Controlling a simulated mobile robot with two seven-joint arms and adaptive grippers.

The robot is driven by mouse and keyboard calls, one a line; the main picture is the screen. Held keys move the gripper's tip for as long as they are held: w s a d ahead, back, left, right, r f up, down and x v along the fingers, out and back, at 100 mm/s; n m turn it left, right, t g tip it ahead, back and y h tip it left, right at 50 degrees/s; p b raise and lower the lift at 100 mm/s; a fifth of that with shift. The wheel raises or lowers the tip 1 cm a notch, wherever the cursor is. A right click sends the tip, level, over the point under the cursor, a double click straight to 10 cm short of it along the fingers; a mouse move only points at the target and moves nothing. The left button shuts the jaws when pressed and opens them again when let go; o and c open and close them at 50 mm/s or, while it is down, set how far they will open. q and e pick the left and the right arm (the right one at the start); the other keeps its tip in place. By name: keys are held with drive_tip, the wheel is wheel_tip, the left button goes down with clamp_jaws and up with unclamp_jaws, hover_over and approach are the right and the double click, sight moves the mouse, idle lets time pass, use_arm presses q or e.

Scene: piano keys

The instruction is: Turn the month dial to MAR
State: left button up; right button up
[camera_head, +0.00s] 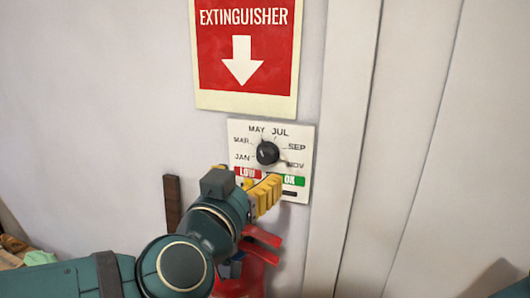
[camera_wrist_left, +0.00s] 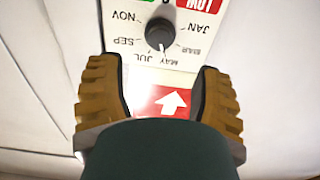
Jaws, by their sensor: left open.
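The month dial (camera_head: 267,153) is a black round knob on a white wall panel (camera_head: 236,128). Month labels JAN, MAR, MAY, JUL, SEP and NOV ring it. In the left wrist view the dial (camera_wrist_left: 160,32) appears roughly upside down, with a pale mark on its rim on the side toward MAY. My left gripper (camera_head: 250,184) is open, its yellow fingers in front of the panel's lower part, below the dial in the head view. In the left wrist view its fingers (camera_wrist_left: 158,68) are spread and empty, with the dial beyond the gap. My right gripper is not seen.
A red extinguisher sign (camera_head: 243,50) hangs just above the panel. A red extinguisher (camera_head: 262,246) is partly hidden below my left gripper. Red LOW and green OK patches mark the panel. A vertical wall trim (camera_head: 340,150) runs right of it. A dark wooden strip (camera_head: 173,203) stands left.

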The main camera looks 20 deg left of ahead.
sight(264, 158)
use_arm(q)
drive_tip(key=w, duration=0.9)
drive_tip(key=shift+w+d+b, duration=0.15)
drive_tip(key=shift+d+b, duration=0.05)
drive_tip(key=shift+b, duration=0.15)
clamp_jaws()
